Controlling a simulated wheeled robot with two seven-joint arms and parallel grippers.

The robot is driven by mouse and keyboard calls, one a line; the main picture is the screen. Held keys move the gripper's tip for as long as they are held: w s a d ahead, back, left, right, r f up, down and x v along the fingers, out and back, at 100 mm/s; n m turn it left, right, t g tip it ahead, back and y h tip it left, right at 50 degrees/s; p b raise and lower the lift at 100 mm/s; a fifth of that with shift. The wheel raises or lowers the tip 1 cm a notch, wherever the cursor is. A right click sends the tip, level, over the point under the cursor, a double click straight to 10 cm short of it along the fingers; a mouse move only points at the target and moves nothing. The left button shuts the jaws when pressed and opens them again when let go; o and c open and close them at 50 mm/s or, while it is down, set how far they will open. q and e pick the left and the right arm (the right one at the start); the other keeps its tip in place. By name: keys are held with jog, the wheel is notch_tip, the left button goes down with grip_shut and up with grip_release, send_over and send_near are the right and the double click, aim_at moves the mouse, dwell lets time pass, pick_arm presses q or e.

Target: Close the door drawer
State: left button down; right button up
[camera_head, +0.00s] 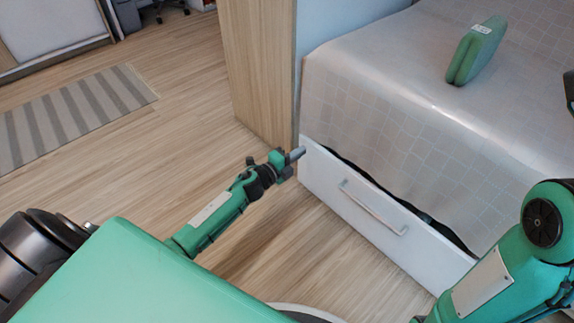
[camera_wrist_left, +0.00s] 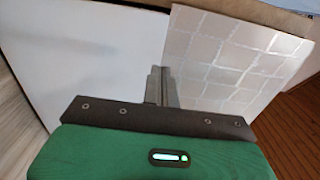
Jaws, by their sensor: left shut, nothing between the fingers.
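The white drawer (camera_head: 345,196) is under the bed, with a long metal handle (camera_head: 373,207) on its front. A dark gap shows along its top edge, below the hanging bed cover, so it stands partly out. My left gripper (camera_head: 297,154) is shut and empty at the drawer's upper left corner, near the wooden panel. I cannot tell whether it touches the drawer. In the left wrist view the shut fingers (camera_wrist_left: 160,86) point between a plain white surface and the tiled-pattern cover (camera_wrist_left: 235,55). My right arm shows at the lower right; its gripper is not clearly in view.
The bed (camera_head: 400,90) with a pale patterned cover is above the drawer, and a green object (camera_head: 475,50) stands on it. A wooden panel (camera_head: 258,70) rises at the bed's left end. Wooden floor (camera_head: 130,160) is clear at left, with a striped rug (camera_head: 75,115).

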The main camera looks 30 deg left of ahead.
aim_at(312, 144)
pick_arm(q)
jog(key=shift+b+x, duration=0.5)
jog(key=shift+x, duration=0.85)
jog(key=shift+w+d, duration=0.1)
jog(key=shift+w, duration=0.05)
jog(key=shift+w, duration=0.25)
jog(key=shift+x, duration=0.95)
jog(key=shift+s, duration=0.1)
